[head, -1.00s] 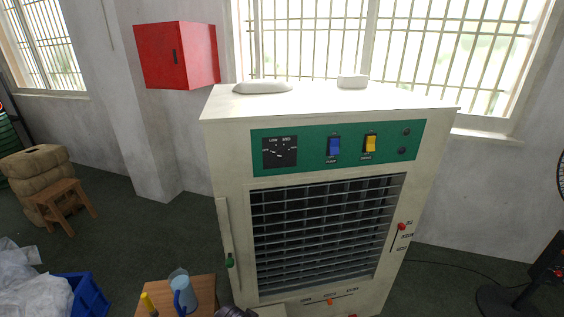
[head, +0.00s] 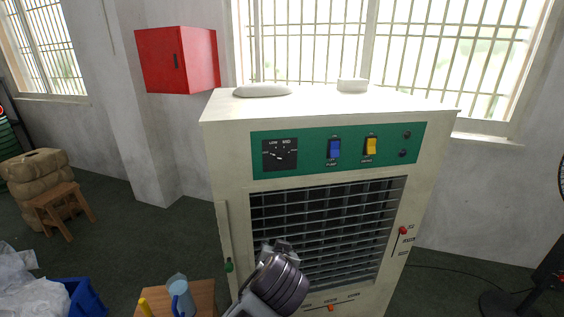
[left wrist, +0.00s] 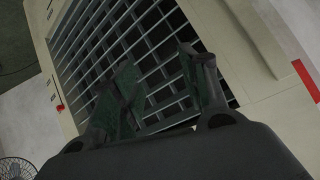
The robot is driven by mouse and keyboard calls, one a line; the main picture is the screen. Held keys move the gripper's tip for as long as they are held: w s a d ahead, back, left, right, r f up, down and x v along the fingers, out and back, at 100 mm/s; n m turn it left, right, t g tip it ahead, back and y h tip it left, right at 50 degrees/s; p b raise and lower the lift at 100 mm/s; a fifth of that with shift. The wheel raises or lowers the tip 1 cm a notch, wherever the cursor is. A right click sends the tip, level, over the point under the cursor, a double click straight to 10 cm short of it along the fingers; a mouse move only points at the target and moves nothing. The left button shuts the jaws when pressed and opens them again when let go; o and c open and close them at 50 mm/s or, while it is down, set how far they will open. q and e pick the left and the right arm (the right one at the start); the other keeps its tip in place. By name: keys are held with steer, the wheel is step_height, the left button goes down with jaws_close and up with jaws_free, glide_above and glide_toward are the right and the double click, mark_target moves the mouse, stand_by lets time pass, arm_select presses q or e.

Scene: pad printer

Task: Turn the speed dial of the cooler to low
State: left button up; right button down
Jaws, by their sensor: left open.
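The cooler (head: 222,140) is a tall cream cabinet with a green control panel (head: 310,165) across its upper front. The speed dial (head: 280,154) sits at the panel's left on a black square plate, with LOW and MED marked above it; its exact pointing is too small to tell. My left gripper (head: 280,250) is in front of the cooler's grille (head: 330,225), below the dial and apart from it. In the left wrist view the left gripper (left wrist: 160,90) is open and empty, its two fingers apart before the grille (left wrist: 130,40). My right gripper is not in view.
A blue switch (head: 334,148) and a yellow switch (head: 370,146) sit right of the dial. A red slider (head: 402,230) is on the front's right, a green one (head: 229,265) on its left. A stool with a jug (head: 180,295) stands at lower left.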

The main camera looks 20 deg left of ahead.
arm_select(q)
steer(key=d+r+n+t+y, duration=0.2)
steer(key=r+t, duration=0.1)
steer(key=r, duration=0.7)
steer(key=w+d+r+n+t+y, duration=0.1)
steer(key=d+r+n+t+y, duration=0.1)
steer(key=r, duration=0.8)
steer(key=shift+w+t+y, duration=0.2)
steer(key=shift+t+y, duration=0.2)
steer(key=shift+w, duration=0.1)
